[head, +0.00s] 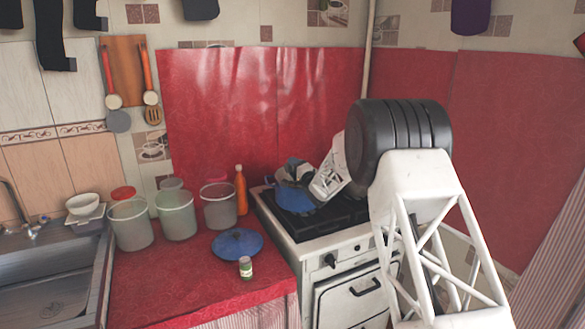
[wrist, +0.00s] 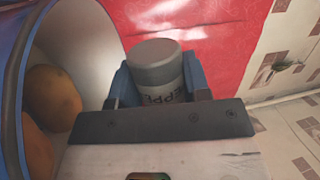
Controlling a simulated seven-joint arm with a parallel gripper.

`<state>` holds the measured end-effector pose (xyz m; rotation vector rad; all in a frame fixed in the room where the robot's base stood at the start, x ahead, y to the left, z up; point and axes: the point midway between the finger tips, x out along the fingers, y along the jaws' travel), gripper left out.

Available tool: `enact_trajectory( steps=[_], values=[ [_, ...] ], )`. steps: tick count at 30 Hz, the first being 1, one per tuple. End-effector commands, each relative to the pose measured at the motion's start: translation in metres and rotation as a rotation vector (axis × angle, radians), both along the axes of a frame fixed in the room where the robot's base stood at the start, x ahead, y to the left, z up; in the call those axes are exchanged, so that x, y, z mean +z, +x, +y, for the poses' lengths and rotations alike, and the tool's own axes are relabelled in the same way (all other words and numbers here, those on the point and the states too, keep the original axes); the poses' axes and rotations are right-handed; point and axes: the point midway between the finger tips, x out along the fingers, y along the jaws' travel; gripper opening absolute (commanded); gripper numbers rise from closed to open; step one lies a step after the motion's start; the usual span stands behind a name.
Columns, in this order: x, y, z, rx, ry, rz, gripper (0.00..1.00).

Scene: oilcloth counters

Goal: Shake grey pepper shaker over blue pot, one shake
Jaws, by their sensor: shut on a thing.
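The grey pepper shaker (wrist: 154,62) is between the blue fingers of my gripper (wrist: 158,88) in the wrist view. Its grey cap and part of a "PEPPE" label show. My gripper is shut on it. The blue pot (head: 292,198) stands on the stove in the head view, partly hidden by my gripper (head: 300,172), which is at the pot's upper side. In the wrist view the pot's pale inside (wrist: 72,40) is left of the shaker, with orange-brown round things (wrist: 52,98) in it. I cannot tell exactly how the shaker is tilted.
The stove (head: 330,240) is right of the red counter (head: 165,285). A blue lid (head: 237,244) and a small green-labelled jar (head: 246,268) are on the counter, with several greyish containers (head: 175,215) and an orange bottle (head: 240,190) behind. A red splashback (head: 255,110) rises behind the stove.

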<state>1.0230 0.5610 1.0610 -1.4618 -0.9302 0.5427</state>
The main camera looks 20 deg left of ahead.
Motion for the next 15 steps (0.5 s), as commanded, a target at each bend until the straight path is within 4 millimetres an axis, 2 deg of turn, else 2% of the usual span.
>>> enact_trajectory(
  steps=[1, 8, 15],
  values=[
    [-0.035, 0.000, -0.007, -0.007, -0.023, 0.030, 0.20],
    [-0.039, 0.001, -0.008, -0.007, -0.082, -0.027, 0.20],
    [-0.048, 0.003, -0.010, -0.007, -0.214, -0.157, 0.20]
  ],
)
